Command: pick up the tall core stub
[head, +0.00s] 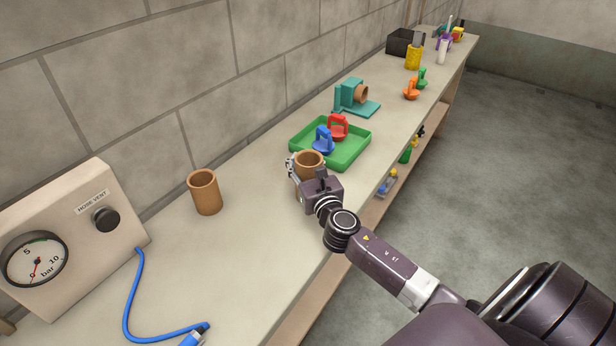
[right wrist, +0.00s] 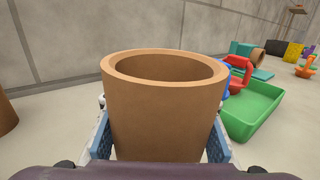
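A brown cardboard core stub (head: 309,160) stands upright at my right gripper (head: 307,172), near the front of the green tray. In the right wrist view this stub (right wrist: 165,110) fills the middle, with its open rim up and its lower end hidden. Blue finger pads flank it left and right, close to its wall; whether they press on it I cannot tell. A second brown stub (head: 205,192) stands upright and apart on the bench to the left. Part of it shows in the right wrist view (right wrist: 6,115). My left gripper is not in view.
The green tray (head: 347,161) holds a red and a blue handled piece, close beyond the gripper. A teal stand (head: 352,95) carries another brown ring. A gauge box (head: 70,235) and blue cable (head: 133,290) are at left. The bench (head: 258,215) between the stubs is clear.

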